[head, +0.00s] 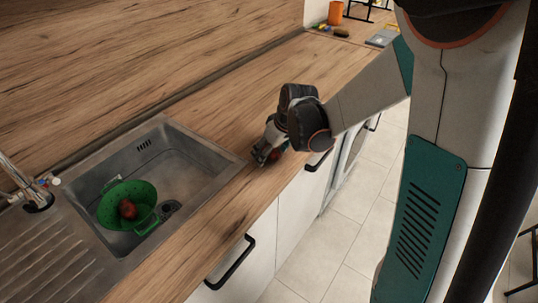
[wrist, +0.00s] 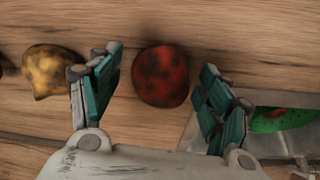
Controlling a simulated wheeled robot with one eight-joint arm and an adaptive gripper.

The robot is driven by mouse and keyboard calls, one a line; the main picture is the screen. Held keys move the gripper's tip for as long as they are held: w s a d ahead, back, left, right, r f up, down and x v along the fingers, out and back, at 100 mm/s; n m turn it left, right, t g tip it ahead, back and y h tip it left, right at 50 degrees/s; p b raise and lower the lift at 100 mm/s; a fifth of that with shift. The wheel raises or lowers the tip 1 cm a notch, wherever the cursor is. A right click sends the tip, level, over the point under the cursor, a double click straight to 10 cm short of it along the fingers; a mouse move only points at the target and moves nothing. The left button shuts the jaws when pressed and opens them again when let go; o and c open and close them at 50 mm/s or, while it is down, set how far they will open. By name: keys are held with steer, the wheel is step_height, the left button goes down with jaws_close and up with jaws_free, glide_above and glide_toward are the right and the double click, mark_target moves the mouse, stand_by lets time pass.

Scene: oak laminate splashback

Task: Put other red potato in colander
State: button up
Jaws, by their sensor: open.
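A dark red potato (wrist: 161,76) lies on the wooden counter, between and just beyond the fingertips of my open gripper (wrist: 160,85) in the wrist view. No finger clearly touches it. In the head view my gripper (head: 267,154) is low over the counter to the right of the sink, and the potato (head: 275,154) is mostly hidden behind it. The green colander (head: 113,204) stands in the sink with another red potato (head: 127,209) inside. Part of the colander (wrist: 270,122) also shows at the right of the wrist view.
A yellow-brown lumpy item (wrist: 50,70) lies just outside the left finger, with a dark thing at the left picture edge. The steel sink (head: 190,165) is left of my gripper, with a tap (head: 30,195) at its far left. An orange container (head: 335,13) stands at the far counter end.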

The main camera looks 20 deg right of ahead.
steer(key=shift+r, duration=0.1)
steer(key=c, duration=1.3)
